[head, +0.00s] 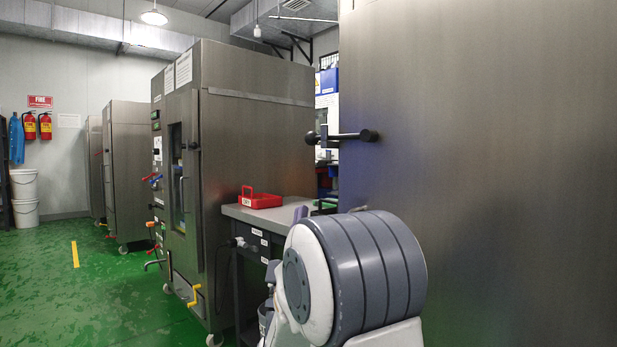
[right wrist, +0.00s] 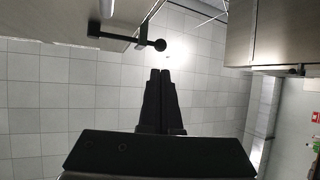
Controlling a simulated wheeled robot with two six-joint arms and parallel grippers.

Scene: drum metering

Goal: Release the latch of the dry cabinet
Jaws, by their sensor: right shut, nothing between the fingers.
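The latch is a dark bar handle (head: 345,136) with round knobs, at the left edge of a large steel cabinet (head: 490,170), which I take for the dry cabinet. In the right wrist view the latch bar (right wrist: 128,39) sticks out from the cabinet edge, its ball knob at the right end. My right gripper (right wrist: 161,72) has its black fingers together and empty, tips just below the knob in the picture, with a visible gap. In the head view my right arm (head: 365,270) shows in front of the cabinet; its fingers are not clearly visible. My left gripper is out of view.
Green floor (head: 90,290) is open at the left. Another panel (right wrist: 285,35) is at the wrist view's upper right.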

